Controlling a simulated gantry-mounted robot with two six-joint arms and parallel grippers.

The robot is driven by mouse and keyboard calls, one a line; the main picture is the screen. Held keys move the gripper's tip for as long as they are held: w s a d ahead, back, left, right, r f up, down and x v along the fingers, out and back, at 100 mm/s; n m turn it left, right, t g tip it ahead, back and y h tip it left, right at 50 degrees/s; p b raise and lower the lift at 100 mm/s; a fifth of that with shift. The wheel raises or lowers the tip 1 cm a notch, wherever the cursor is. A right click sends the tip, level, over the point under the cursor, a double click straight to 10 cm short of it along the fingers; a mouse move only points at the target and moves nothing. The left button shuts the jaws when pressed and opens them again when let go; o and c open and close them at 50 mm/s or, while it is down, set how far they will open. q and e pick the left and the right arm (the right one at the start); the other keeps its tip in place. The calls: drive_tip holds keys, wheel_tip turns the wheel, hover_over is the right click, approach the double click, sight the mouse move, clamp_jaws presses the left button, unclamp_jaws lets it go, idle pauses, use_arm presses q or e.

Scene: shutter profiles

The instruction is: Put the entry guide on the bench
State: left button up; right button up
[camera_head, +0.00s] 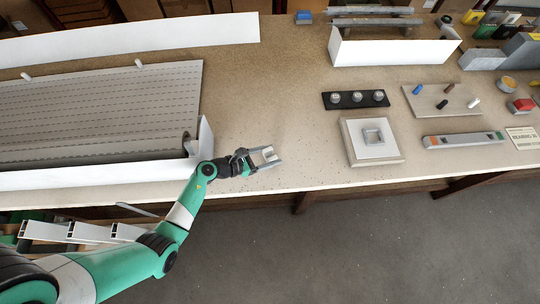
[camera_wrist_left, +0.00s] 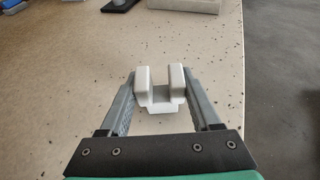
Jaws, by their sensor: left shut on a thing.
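The entry guide (camera_wrist_left: 161,99) is a small white U-shaped piece with two upright prongs. In the left wrist view it sits between the two fingers of my left gripper (camera_wrist_left: 160,105), which are shut on it. In the head view my left gripper (camera_head: 262,158) and the pale guide (camera_head: 267,153) show over the front edge area of the tan bench (camera_head: 270,110). I cannot tell whether the guide touches the bench top. My right gripper is not in view.
A slatted shutter (camera_head: 100,110) lies left, with a white profile (camera_head: 90,178) along its front. A white square block (camera_head: 372,142), a black strip with knobs (camera_head: 355,99) and a peg board (camera_head: 440,100) stand right. Bench between is clear.

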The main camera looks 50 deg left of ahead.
use_arm(q)
drive_tip(key=o, duration=1.3)
drive_tip(key=shift+r, duration=0.3)
drive_tip(key=p+v, duration=0.2)
drive_tip(key=v, duration=0.5)
drive_tip(key=shift+s+f, duration=0.1)
drive_tip(key=shift+s, duration=0.1)
